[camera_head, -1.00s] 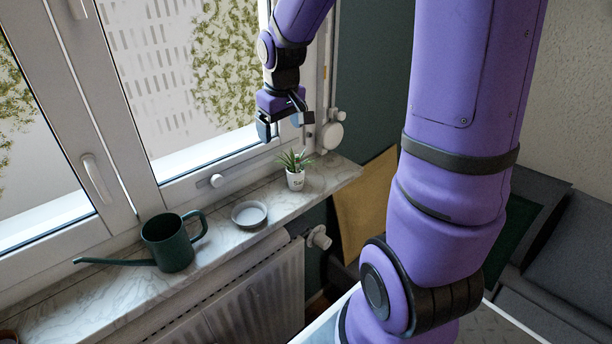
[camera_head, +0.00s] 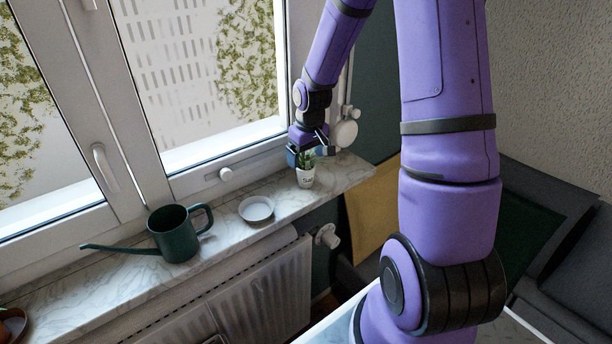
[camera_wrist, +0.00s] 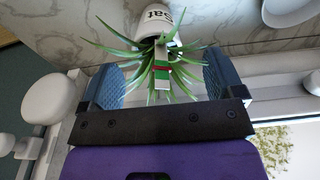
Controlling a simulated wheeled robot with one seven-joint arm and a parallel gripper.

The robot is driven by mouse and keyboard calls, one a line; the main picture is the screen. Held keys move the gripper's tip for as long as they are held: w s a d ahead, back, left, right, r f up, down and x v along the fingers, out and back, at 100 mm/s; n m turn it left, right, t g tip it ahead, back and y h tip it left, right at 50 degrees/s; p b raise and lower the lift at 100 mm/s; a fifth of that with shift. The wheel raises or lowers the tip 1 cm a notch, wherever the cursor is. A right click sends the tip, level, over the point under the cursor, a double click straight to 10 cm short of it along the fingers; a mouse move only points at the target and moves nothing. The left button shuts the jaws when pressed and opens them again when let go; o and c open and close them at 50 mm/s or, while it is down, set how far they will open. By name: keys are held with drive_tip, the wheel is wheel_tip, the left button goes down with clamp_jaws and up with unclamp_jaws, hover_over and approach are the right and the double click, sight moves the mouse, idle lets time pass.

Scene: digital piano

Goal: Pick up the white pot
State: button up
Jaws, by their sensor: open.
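The white pot (camera_head: 305,178) stands upright on the right part of the marble windowsill, with a spiky green plant in it. My gripper (camera_head: 311,152) is just above the pot, at the plant. In the wrist view my gripper (camera_wrist: 161,80) is open, with one finger on each side of the leaves. The fingers are at leaf height, and the pot's body lies beyond them. Part of the plant is hidden by my gripper in the head view.
A dark green watering can (camera_head: 175,235) and a small round white dish (camera_head: 256,209) stand left of the pot on the sill (camera_head: 225,232). The window frame (camera_head: 235,150) is close behind. A radiator (camera_head: 265,295) is below, and white round fittings (camera_head: 344,133) are to the right.

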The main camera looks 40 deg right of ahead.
sight(305, 168)
drive_tip(key=shift+w+d+f, duration=0.1)
drive_tip(key=shift+w+f, duration=0.15)
drive_tip(key=shift+f, duration=1.05)
drive_tip(key=shift+w+d+f, duration=0.1)
drive_tip(key=shift+w+f, duration=0.1)
drive_tip(key=shift+f, duration=1.05)
drive_tip(key=c, duration=1.1)
drive_tip(key=shift+c, duration=0.2)
